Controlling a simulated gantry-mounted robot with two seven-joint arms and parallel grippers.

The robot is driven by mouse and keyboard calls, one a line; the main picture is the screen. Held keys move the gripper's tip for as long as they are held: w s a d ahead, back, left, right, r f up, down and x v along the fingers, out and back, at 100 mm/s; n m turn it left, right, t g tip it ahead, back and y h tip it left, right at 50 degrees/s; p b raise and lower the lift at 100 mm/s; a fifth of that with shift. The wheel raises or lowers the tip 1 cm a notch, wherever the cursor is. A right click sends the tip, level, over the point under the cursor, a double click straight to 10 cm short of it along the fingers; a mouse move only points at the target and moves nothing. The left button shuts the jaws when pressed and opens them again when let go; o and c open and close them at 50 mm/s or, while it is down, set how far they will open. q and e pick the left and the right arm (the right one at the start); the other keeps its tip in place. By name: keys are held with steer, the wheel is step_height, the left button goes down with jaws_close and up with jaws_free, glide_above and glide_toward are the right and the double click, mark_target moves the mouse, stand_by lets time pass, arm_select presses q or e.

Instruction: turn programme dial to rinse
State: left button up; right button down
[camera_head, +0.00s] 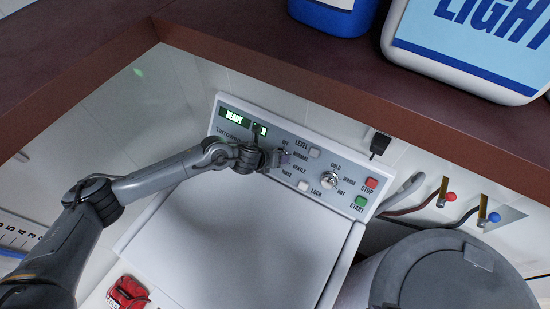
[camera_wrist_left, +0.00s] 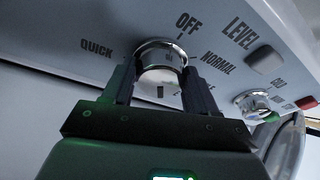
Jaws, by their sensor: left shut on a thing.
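The programme dial (camera_wrist_left: 160,60) is a round silver knob on the washing machine's control panel (camera_head: 325,158). Labels OFF, QUICK and NORMAL show around it in the left wrist view; lower labels are partly covered. My left gripper (camera_wrist_left: 158,85) has one finger on each side of the dial and is shut on it. In the head view my left gripper (camera_head: 274,158) covers most of the dial. I cannot tell clearly which setting the dial points to. My right gripper is not in view.
The panel's green display (camera_head: 235,117) reads READY. A temperature knob (camera_head: 329,180), red STOP button (camera_head: 371,183) and green START button (camera_head: 361,201) sit to the right. A grey lidded bin (camera_head: 440,275) stands at lower right. A brown shelf (camera_head: 240,55) with bottles overhangs behind.

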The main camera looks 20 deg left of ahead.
arm_select(q)
steer(key=shift+f, duration=0.1)
stand_by(0.3)
steer(key=o, duration=1.1)
steer(key=shift+c, duration=0.2)
steer(key=v, duration=1.1)
steer(key=shift+d, duration=0.1)
